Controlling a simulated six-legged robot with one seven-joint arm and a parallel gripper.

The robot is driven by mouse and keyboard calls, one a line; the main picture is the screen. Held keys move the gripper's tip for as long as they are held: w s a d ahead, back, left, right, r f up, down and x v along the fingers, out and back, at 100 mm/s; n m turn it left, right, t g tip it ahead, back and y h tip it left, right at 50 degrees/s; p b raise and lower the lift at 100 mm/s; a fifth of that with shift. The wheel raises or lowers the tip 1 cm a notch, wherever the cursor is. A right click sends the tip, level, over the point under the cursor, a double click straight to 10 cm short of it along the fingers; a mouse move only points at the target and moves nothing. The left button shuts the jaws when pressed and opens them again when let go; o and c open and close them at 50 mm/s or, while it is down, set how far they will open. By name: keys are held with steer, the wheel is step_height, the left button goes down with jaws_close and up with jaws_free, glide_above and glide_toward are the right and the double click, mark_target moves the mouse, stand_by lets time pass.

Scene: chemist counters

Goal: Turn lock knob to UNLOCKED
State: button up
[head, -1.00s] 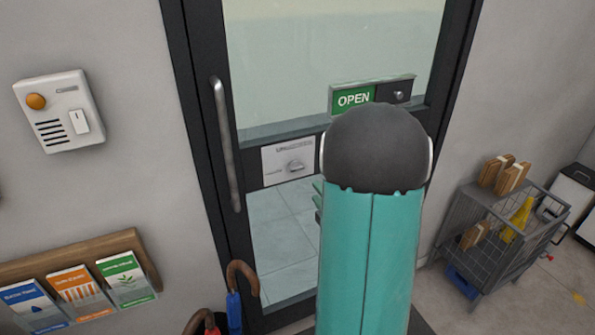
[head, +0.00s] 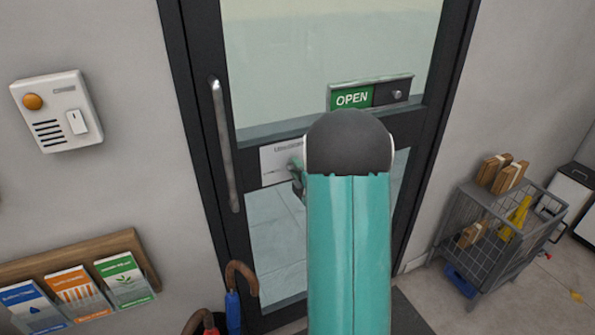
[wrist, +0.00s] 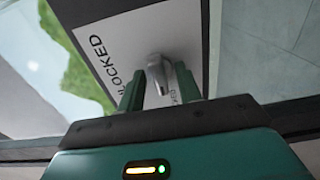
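The lock knob (wrist: 158,72) is a small silver lever on a white plate (wrist: 125,35) on the door. In the wrist view the large word on the plate reads "…LOCKED", partly cut off, and a smaller label beside the knob is partly hidden. The plate also shows in the head view (head: 272,165), where my arm hides the knob. My gripper (wrist: 159,83) is open, with its teal fingers on either side of the knob. Whether they touch it cannot be told. In the head view a bit of the gripper (head: 297,172) shows beside my arm.
The glass door has a vertical handle (head: 224,145) left of the plate and an OPEN sign (head: 352,98) above. An intercom (head: 58,112) and a leaflet rack (head: 122,243) are on the left wall. A wire cart (head: 495,235) stands at right; umbrella handles (head: 240,268) stick up below.

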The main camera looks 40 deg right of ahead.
steer(key=c, duration=0.6)
steer(key=shift+c, duration=0.2)
steer(key=shift+m, duration=0.3)
steer(key=m, duration=0.5)
jaws_close()
steer(key=m, duration=1.2)
steer(key=shift+r, duration=0.1)
steer(key=shift+m, duration=0.3)
steer(key=o, duration=0.6)
jaws_free()
steer(key=shift+o, duration=0.2)
